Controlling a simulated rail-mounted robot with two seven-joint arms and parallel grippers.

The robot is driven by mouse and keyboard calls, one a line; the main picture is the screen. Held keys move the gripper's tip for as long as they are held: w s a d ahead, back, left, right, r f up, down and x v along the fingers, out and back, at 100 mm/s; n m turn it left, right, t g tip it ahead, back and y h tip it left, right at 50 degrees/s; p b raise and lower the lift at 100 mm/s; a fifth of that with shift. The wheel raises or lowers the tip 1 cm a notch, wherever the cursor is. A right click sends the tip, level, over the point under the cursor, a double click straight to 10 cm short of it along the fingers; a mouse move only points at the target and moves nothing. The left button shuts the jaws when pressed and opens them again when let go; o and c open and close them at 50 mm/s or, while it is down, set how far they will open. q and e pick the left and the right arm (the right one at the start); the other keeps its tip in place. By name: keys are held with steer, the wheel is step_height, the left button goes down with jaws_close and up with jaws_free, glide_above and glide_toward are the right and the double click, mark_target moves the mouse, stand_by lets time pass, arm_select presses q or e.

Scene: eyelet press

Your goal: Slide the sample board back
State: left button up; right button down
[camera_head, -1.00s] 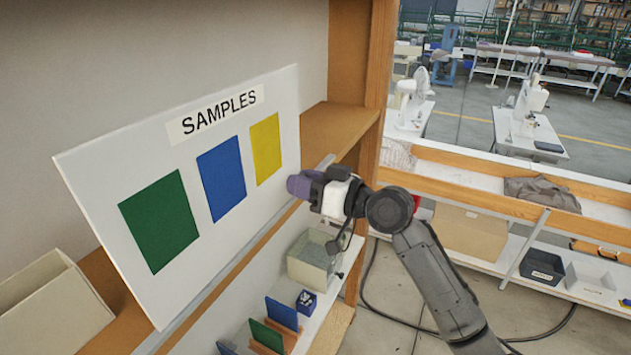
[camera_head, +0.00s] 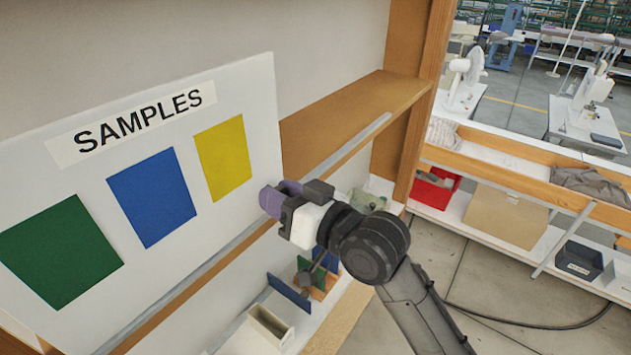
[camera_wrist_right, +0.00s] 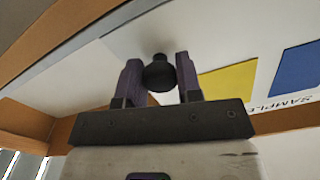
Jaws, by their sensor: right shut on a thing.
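The sample board (camera_head: 262,112) is a white upright panel at the left of the head view. It bears a "SAMPLES" label and green, blue and yellow patches. It stands along a front rail (camera_head: 345,146) of the wooden shelf. My right gripper (camera_head: 272,199) is at the board's lower right edge. In the right wrist view, the purple fingers of my right gripper (camera_wrist_right: 160,78) are shut on a round black knob (camera_wrist_right: 159,73) on the board (camera_wrist_right: 205,38). In the head view the knob is hidden by the gripper. My left gripper is not in view.
Bare wooden shelf (camera_head: 345,112) lies open right of the board, up to a wooden post (camera_head: 425,100). Below are blue panels (camera_head: 288,293) and a cream box (camera_head: 270,327). A red bin (camera_head: 435,188) and a cardboard box (camera_head: 505,215) stand at the right.

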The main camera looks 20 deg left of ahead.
steer(key=shift+s+a, duration=0.15)
steer(key=shift+s, duration=0.55)
steer(key=shift+a+r, duration=0.1)
steer(key=c, duration=0.8)
jaws_free()
steer(key=shift+s, duration=0.1)
steer(key=shift+d, duration=0.2)
steer(key=shift+b+v, duration=2.15)
steer(key=shift+v, duration=4.6)
